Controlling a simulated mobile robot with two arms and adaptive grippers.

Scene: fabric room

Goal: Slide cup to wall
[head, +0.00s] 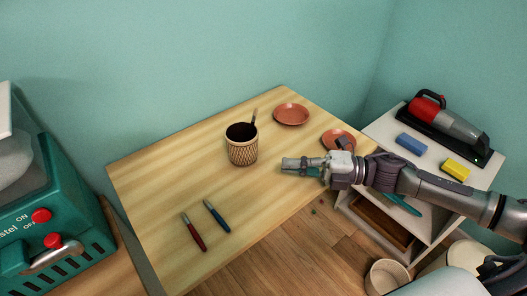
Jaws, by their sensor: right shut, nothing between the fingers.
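A patterned tan cup (242,150) with a dark inside stands upright on the wooden table (165,180). A thin dark stick pokes up from it. The teal wall (200,70) runs behind the table, and bare wood lies between the cup and the table's back edge. My right gripper (286,165) is shut and empty, to the right of the cup, with its fingertips pointing left towards it and a gap between them. My left gripper is not in view.
A terracotta saucer (291,114) lies behind and right of the cup; another saucer (337,138) is partly behind my right gripper. A red pen (194,232) and a blue pen (216,216) lie at the front. A white shelf (385,128) stands at right, a green machine (60,190) at left.

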